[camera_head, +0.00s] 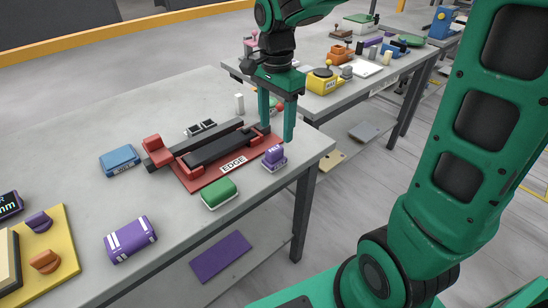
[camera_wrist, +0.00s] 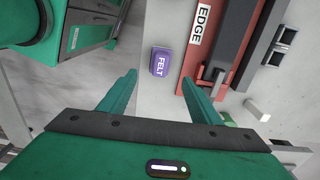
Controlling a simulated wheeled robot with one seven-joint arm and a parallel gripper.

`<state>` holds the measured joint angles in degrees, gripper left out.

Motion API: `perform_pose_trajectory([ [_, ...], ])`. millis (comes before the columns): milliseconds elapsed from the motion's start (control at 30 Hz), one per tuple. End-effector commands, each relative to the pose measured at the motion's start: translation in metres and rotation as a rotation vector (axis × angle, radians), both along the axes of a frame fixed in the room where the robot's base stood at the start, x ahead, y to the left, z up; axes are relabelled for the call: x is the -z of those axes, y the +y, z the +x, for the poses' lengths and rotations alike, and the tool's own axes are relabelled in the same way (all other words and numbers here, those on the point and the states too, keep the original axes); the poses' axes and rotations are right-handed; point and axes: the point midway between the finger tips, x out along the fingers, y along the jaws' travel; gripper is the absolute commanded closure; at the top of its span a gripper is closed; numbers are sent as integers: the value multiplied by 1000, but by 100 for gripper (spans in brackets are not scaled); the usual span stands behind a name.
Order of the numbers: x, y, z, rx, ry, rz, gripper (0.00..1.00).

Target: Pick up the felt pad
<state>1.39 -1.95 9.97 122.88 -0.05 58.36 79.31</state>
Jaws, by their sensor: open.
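The felt pad is a small purple block labelled FELT (camera_head: 274,158) on the grey slab near its right corner, beside the red EDGE plate (camera_head: 205,182). In the wrist view the felt pad (camera_wrist: 162,62) lies just past the fingertips, roughly centred between them. My gripper (camera_head: 276,134) is open and empty, its two green fingers pointing down over the slab near the plate's right end. In the head view the fingers stand behind the pad. The wrist view shows my gripper (camera_wrist: 159,79) with both fingers apart and not touching the pad.
The EDGE plate carries a dark bar fixture (camera_wrist: 231,40) close to the pad. A green block (camera_head: 219,193), purple block (camera_head: 130,239), blue block (camera_head: 119,159) and yellow tray (camera_head: 66,258) sit on the slab. A white cylinder (camera_head: 239,103) stands behind. The slab edge is close to the pad.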

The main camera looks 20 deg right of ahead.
Motion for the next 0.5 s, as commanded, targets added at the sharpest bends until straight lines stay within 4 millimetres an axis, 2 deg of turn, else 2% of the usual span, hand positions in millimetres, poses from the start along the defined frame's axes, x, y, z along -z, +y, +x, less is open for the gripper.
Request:
perform_pose_trajectory([
  [100, 8, 7, 4, 18, 2, 5, 42],
  [333, 41, 6, 3, 23, 4, 4, 42],
  [500, 55, 5, 4, 23, 1, 4, 42],
])
